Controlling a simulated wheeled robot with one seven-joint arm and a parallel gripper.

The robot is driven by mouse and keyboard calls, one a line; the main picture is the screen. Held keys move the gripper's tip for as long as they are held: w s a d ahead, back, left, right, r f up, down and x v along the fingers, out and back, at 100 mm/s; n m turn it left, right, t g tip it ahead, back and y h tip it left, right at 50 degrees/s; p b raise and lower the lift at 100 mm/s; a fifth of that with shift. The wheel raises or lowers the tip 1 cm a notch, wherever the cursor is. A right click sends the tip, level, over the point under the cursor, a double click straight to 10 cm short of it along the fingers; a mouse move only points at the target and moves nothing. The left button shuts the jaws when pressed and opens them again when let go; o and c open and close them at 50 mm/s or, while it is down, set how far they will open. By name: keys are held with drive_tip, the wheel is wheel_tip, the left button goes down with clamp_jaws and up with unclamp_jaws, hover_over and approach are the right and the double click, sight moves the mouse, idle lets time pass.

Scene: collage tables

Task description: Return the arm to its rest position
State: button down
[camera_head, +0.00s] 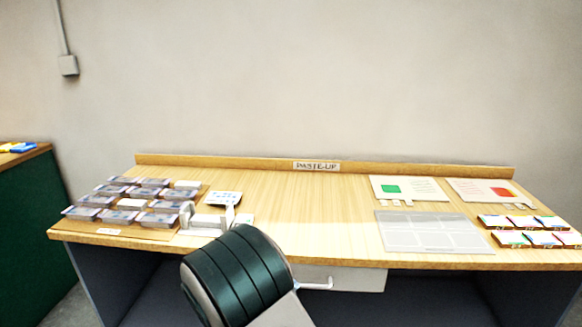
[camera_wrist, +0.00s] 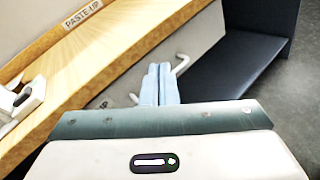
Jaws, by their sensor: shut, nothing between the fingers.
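My gripper (camera_wrist: 160,84) shows in the wrist view with its two pale blue fingers pressed together and nothing between them. It is in front of the table's front, over the drawer (camera_wrist: 205,35) and its white handle (camera_wrist: 181,64). In the head view my dark, banded arm link (camera_head: 238,276) stands before the table's front edge, left of the middle. The fingers cannot be made out in the head view.
The table (camera_head: 300,215) marked PASTE-UP holds several small packets (camera_head: 98,200) at left, a white tape dispenser (camera_head: 208,222), two cards, a grey grid sheet (camera_head: 425,232) and several coloured pads at right. Its middle is clear. The drawer (camera_head: 350,279) looks shut.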

drive_tip(key=s+d+r+m+g+y+p, duration=0.1)
drive_tip(key=s+d+r+m+g+p, duration=0.1)
drive_tip(key=s+d+r+m+g, duration=0.45)
drive_tip(key=s+d+r+m+g+p, duration=0.2)
drive_tip(key=s+d+r+m+g, duration=0.35)
drive_tip(key=d, duration=0.45)
drive_tip(key=s+r+m+t+y+p, duration=0.2)
drive_tip(key=s+r+m+y+p, duration=0.2)
drive_tip(key=s+r+m+y, duration=0.4)
drive_tip(key=s+a+r+m, duration=0.1)
drive_tip(key=s+m, duration=0.3)
drive_tip(key=s, duration=0.1)
drive_tip(key=shift+m+y, duration=0.4)
